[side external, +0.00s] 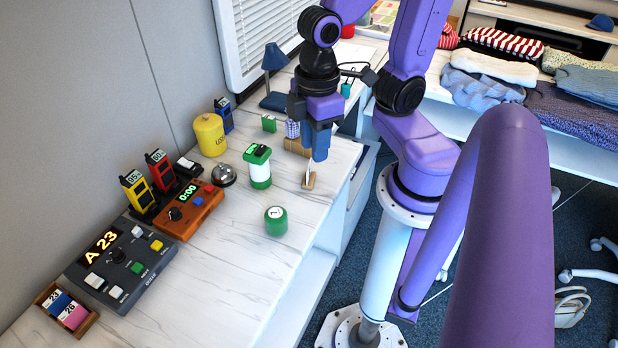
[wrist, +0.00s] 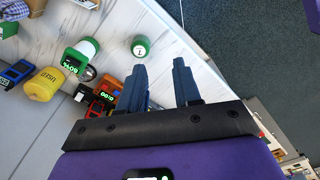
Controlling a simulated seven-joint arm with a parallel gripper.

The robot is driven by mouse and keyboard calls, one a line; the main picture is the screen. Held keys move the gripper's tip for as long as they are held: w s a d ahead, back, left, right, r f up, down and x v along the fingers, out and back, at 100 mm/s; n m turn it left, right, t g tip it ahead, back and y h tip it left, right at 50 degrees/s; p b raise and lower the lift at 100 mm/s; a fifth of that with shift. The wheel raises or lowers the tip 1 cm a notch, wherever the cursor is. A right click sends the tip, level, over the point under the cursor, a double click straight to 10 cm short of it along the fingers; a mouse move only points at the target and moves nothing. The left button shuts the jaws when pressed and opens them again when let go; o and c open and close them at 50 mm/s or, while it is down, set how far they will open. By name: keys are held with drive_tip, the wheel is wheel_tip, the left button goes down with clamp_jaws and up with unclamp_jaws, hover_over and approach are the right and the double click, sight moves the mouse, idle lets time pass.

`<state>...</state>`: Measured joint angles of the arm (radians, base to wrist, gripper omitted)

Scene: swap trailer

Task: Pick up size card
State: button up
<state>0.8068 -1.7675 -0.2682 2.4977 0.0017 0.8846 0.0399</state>
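A small white card (side external: 308,172) stands upright in a small wooden holder (side external: 309,184) near the table's right edge in the side view. I take it for the size card; its face is too small to read. My gripper (side external: 319,158) hangs just above and behind the card in that view, and I cannot tell whether it touches it. In the wrist view my gripper (wrist: 157,70) has its two blue fingers well apart, with nothing seen between them. A white piece at the top edge of the wrist view (wrist: 86,3) may be the card or its holder.
A green cylinder (side external: 276,221) and a green-and-white container (side external: 259,170) stand nearby. The table (side external: 235,275) is clear at front right.

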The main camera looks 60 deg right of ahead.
drive_tip(key=w+d+f+m, duration=0.2)
drive_tip(key=w+m, duration=0.5)
drive_tip(key=w, duration=0.3)
drive_tip(key=m, duration=1.9)
hover_over(309, 178)
drive_tip(key=f, duration=1.2)
drive_tip(key=d+f, duration=0.1)
drive_tip(key=f, duration=0.5)
drive_tip(key=shift+w+f, duration=0.25)
drive_tip(key=shift+f, duration=0.1)
drive_tip(key=shift+s+a+f, duration=0.1)
drive_tip(key=shift+f, duration=0.8)
drive_tip(key=shift+s+a+f, duration=0.1)
drive_tip(key=shift+f, duration=0.75)
drive_tip(key=shift+w+f, duration=0.1)
drive_tip(key=shift+f, duration=0.8)
clamp_jaws()
